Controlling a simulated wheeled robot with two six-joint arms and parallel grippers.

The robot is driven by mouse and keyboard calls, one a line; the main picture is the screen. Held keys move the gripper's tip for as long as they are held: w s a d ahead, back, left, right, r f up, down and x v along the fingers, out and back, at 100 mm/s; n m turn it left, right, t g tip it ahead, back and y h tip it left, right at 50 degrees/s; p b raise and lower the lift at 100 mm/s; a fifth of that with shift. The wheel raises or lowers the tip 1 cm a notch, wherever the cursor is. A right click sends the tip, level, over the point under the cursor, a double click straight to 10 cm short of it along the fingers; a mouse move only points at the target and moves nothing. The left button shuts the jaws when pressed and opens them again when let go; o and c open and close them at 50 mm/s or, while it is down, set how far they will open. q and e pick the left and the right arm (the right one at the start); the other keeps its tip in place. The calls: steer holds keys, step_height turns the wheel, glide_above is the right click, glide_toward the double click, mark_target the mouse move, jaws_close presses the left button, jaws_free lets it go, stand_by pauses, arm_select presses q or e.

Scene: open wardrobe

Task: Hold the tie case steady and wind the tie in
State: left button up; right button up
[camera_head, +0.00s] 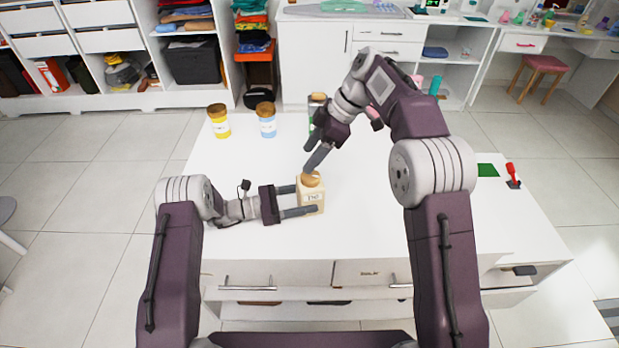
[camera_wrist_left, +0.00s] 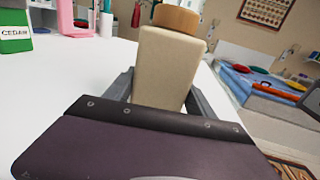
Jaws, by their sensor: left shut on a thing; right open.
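The tie case is a small cream box (camera_head: 311,199) with a label on its front and a round tan knob (camera_head: 311,179) on top. It stands upright on the white table. My left gripper (camera_head: 300,200) is shut on the box from the left, one finger along each side. The left wrist view also shows the box (camera_wrist_left: 165,70) between the fingers, with its knob (camera_wrist_left: 177,18) above. My right gripper (camera_head: 312,166) is open and comes down from above, its fingertips at or just over the knob. I cannot tell whether they touch it. I see no tie cloth.
On the white table (camera_head: 400,220), a yellow jar (camera_head: 219,122) and a blue jar (camera_head: 267,120) stand at the back left. A green container (camera_head: 312,124) is partly hidden behind my right gripper. A red-handled item (camera_head: 512,174) and a green patch (camera_head: 487,170) lie at the right.

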arm_select(q)
steer(key=o, duration=1.5)
steer(key=shift+r+v, duration=0.15)
steer(key=shift+v, duration=1.2)
steer(key=shift+r+v, duration=0.2)
steer(key=shift+v, duration=1.15)
steer(key=shift+r+v, duration=0.15)
steer(key=shift+v, duration=1.2)
arm_select(e)
steer(key=shift+r, duration=0.25)
